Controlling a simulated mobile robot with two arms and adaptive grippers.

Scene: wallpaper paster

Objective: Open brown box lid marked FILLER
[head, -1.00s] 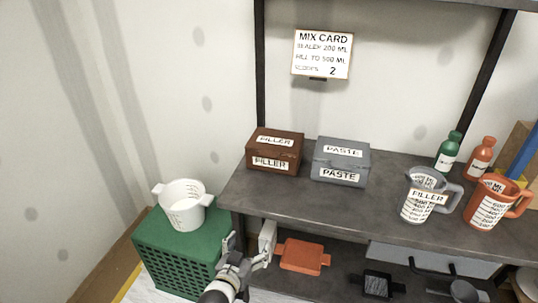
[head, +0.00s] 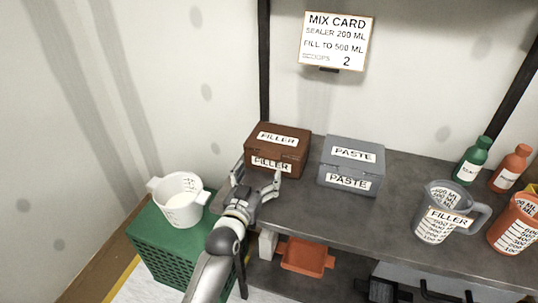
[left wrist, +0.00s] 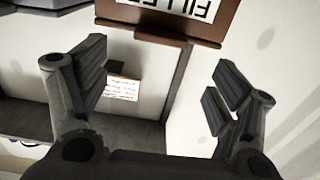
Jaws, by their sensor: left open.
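The brown box (head: 292,163) marked FILLER stands on the dark shelf (head: 300,210) with its lid (head: 278,136) down. The lid carries a FILLER label on top, and another label is on the front. My left gripper (head: 257,178) is open and empty, just in front of the box at its left front. In the left wrist view the brown box (left wrist: 200,28) with its upside-down label shows at the top, beyond the open fingers (left wrist: 155,95). I cannot tell whether a finger touches the box. My right gripper is not in view.
A grey PASTE box (head: 349,181) stands right of the brown box. A grey FILLER jug (head: 436,222), an orange jug (head: 516,226) and bottles (head: 472,163) are further right. A mix card (head: 335,40) hangs above.

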